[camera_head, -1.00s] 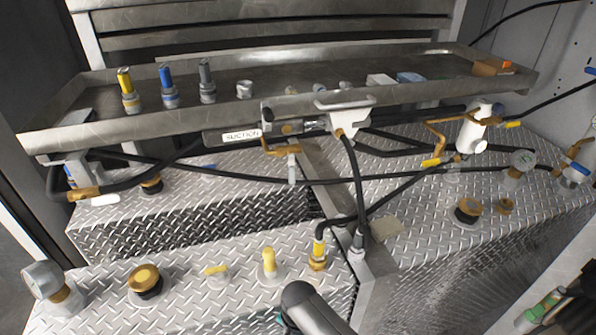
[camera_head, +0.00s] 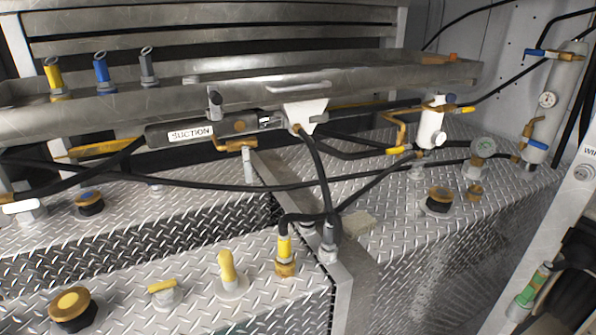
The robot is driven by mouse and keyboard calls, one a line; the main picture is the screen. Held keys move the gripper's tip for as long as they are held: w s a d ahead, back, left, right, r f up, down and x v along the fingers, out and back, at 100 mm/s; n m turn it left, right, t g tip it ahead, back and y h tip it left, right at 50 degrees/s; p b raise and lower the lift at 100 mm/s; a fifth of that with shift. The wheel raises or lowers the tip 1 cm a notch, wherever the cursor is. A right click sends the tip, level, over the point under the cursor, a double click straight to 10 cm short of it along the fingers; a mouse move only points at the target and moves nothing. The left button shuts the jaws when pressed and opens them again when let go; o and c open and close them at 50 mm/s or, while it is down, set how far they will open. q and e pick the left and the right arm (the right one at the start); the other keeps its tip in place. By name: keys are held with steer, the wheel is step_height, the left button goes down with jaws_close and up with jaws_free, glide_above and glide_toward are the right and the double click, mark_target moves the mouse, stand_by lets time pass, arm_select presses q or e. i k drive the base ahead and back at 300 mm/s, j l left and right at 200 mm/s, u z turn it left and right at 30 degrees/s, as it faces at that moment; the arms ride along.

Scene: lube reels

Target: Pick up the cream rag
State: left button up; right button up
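Neither of my grippers shows in the head view, so nothing is seen touching the rag.
A black hose (camera_head: 318,170) hangs down left of the rag. A yellow-collared fitting (camera_head: 285,257) and a yellow-handled valve (camera_head: 228,272) stand in front on the left. A metal tray (camera_head: 345,80) spans above.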

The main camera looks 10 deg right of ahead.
mark_target(356, 225)
steer(key=i+l+z, duration=0.1)
steer(key=l, duration=0.3)
steer(key=i+l+z, duration=0.1)
steer(key=l, duration=0.3)
steer(key=i+l+z, duration=0.15)
steer(key=l, duration=0.25)
